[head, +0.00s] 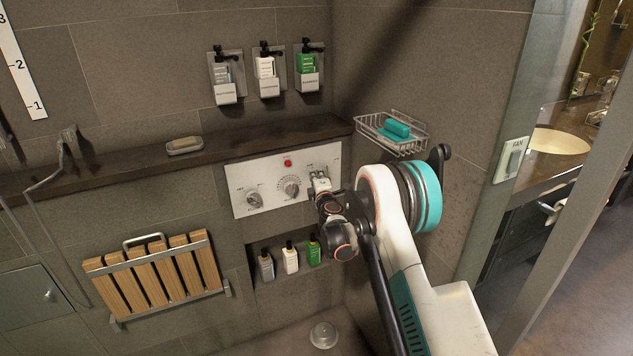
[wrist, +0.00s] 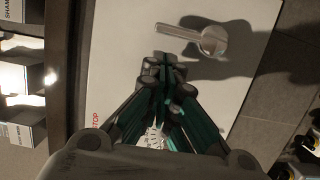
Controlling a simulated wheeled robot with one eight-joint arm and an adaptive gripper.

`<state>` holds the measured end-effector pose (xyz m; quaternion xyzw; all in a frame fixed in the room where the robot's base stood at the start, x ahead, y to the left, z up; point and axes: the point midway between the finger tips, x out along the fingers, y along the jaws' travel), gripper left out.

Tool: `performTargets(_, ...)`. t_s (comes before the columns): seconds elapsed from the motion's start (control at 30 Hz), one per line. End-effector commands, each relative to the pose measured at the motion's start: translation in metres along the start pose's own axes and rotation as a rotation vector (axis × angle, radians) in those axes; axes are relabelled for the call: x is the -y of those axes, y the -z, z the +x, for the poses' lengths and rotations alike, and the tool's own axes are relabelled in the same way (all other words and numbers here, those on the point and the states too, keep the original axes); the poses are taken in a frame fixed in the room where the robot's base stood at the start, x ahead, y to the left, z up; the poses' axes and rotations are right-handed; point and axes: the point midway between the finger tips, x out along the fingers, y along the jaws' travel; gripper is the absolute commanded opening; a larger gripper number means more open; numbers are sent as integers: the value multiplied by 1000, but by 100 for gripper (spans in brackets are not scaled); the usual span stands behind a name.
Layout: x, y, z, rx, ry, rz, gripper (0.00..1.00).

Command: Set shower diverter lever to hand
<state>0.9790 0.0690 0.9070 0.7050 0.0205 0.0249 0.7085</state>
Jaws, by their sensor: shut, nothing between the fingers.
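The white control panel (head: 240,178) is on the tiled wall below the dark ledge. In the wrist view the panel (wrist: 118,40) fills the middle. A silver lever with a round hub (wrist: 211,40) stands on it near the top of the picture, its arm pointing left. I take this to be the diverter lever; no position label is readable beside it. In the head view my gripper (head: 320,184) is in front of the panel's right part and hides most of the lever. In the wrist view my gripper (wrist: 165,68) is shut and empty, with its tips just below the lever, apart from it in the picture.
The panel also has a left knob (head: 253,199), a middle dial (head: 290,187) and a red button (head: 288,163). A wire basket (head: 385,142) with teal soap is up right. A niche with bottles (head: 290,260) lies below. A slatted folding seat (head: 155,275) is at left.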

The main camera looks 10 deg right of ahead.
Motion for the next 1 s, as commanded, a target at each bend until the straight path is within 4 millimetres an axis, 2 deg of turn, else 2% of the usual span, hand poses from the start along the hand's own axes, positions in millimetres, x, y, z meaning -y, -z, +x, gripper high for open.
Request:
performTargets(0.2,0,-8,2,0,1,0,0)
performTargets(0.57,-1,-11,2,0,1,-1,0)
performTargets(0.83,-1,-9,3,0,2,3,0)
performTargets(1.0,-3,1,3,-1,8,25,0)
